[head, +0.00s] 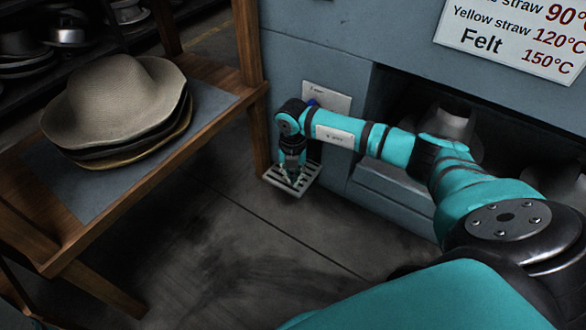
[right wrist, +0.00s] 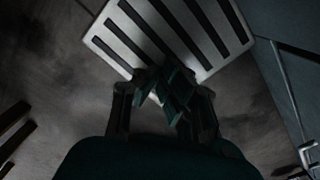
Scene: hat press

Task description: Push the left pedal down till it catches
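The left pedal is a pale metal plate with dark slots (head: 308,179), low at the foot of the grey-blue machine in the head view. It fills the top of the right wrist view (right wrist: 118,48). My right gripper (head: 292,178) points down over the pedal in the head view. Its fingertips (right wrist: 166,90) look drawn together with nothing between them, and overlap the near edge of the plate in the right wrist view. I cannot tell whether they touch it. How far down the pedal sits is unclear. My left gripper is not in view.
A wooden table (head: 130,222) with stacked hats (head: 118,100) stands to the left, its leg close to the pedal. The machine front (head: 330,40) rises behind, with a dark recess right of the pedal. The floor (head: 240,250) in front is clear.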

